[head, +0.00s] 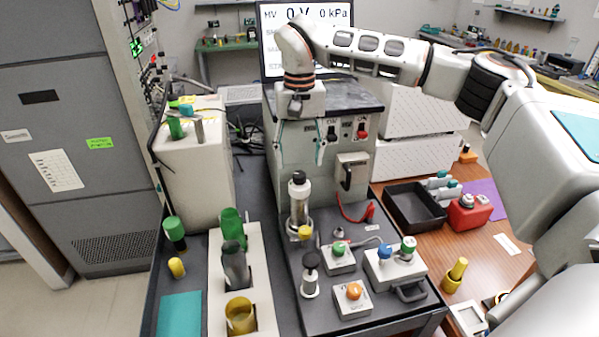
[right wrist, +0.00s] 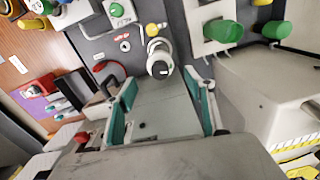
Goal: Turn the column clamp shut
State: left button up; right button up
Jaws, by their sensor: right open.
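The column (head: 298,205) is an upright silver cylinder with a black top, standing on the dark bench top. A yellow knob (head: 305,232) sits at its foot; it looks like the clamp, but I cannot be sure. In the right wrist view the column (right wrist: 160,62) is seen from above, just beyond the fingertips, with the yellow knob (right wrist: 152,30) past it. My right gripper (head: 301,163) points down above and behind the column, fingers spread and empty. It also shows in the right wrist view (right wrist: 162,80). My left gripper is not in view.
A grey cabinet (head: 335,185) with switches stands behind the column. Control boxes (head: 352,300) with coloured knobs and a black plunger (head: 310,275) stand in front. A white rack (head: 255,295) with green and yellow cylinders is left. A black tray (head: 410,215) lies right.

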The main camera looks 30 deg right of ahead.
aim_at(304, 231)
jog(key=k, duration=1)
